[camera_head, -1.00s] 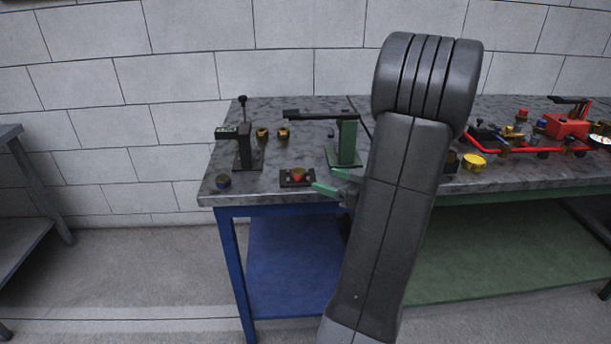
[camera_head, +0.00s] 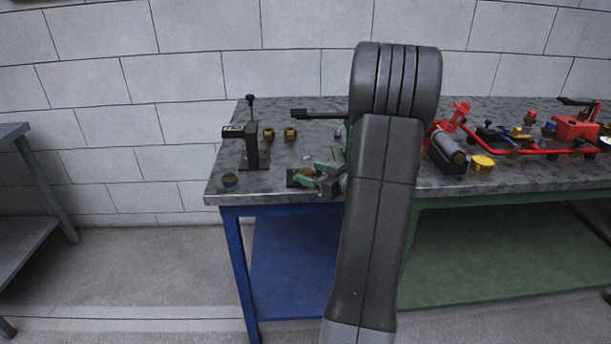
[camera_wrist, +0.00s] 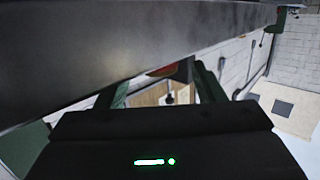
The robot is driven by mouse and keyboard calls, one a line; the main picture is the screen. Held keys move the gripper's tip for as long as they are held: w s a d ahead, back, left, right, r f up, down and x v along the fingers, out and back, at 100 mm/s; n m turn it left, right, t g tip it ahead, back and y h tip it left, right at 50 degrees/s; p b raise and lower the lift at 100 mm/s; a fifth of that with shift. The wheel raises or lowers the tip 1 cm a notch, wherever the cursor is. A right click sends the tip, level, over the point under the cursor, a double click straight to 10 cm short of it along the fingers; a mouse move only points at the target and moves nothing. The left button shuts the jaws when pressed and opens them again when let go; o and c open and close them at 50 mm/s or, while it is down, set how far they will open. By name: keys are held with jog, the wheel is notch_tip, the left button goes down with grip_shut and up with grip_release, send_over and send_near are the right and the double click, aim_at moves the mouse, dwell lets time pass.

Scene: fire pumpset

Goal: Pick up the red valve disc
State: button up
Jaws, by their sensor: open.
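The red valve disc shows in the wrist view as a small red rounded edge (camera_wrist: 163,71) between my two green fingers. In the head view its spot on the small dark plate (camera_head: 292,183) near the table's front left is mostly covered by my gripper (camera_head: 304,171); only a brownish bit shows between the fingers. My gripper is open, low over the tabletop, with one finger on each side of that spot. In the wrist view my gripper (camera_wrist: 160,80) is also open. I cannot tell whether the fingers touch the disc.
A green stand (camera_head: 338,150) is partly behind my arm. Red piping (camera_head: 515,152) and a yellow cap (camera_head: 482,162) lie right.

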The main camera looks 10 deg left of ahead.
jog(key=shift+w+a, duration=0.1)
jog(key=shift+a, duration=0.1)
jog(key=c, duration=1.2)
